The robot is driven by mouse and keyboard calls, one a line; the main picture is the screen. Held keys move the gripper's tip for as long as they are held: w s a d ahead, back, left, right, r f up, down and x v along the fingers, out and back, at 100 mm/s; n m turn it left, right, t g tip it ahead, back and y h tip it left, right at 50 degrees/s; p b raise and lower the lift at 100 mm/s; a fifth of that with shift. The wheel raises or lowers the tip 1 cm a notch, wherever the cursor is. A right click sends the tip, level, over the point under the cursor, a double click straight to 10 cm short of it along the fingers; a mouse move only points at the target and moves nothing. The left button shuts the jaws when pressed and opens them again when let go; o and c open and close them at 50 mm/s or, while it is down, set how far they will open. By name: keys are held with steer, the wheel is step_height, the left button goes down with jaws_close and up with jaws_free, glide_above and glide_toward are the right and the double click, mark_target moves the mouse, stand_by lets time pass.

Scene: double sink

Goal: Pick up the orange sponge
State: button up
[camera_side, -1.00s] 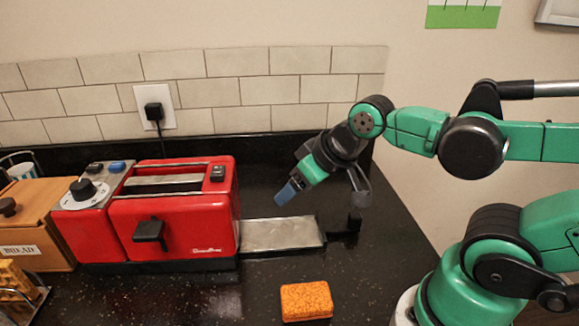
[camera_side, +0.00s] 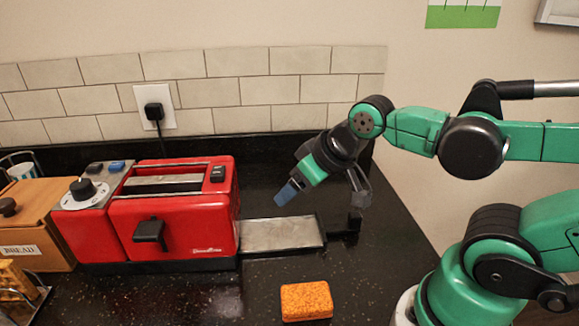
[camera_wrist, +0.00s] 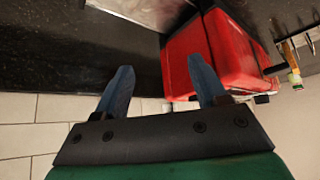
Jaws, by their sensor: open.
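The orange sponge (camera_side: 306,301) lies flat on the dark speckled counter at the front, right of the red toaster. It is not in the wrist view. My gripper (camera_side: 286,193) hangs in the air above and behind the sponge, to the right of the toaster, tilted down to the left. In the wrist view its two blue fingers (camera_wrist: 156,82) stand apart with nothing between them. My gripper is open and clear of the sponge.
The red toaster (camera_side: 172,222) stands left of my gripper, with a flat metal tray (camera_side: 280,234) sticking out at its right. A wooden bread box (camera_side: 38,212) is at the far left. A tiled wall (camera_side: 205,100) is behind. The counter around the sponge is clear.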

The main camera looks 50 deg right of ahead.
steer(key=o, duration=0.4)
steer(key=n+g, duration=0.7)
steer(key=n, duration=0.2)
glide_above(307, 295)
step_height(307, 295, down, 7)
steer(key=shift+f, duration=2.75)
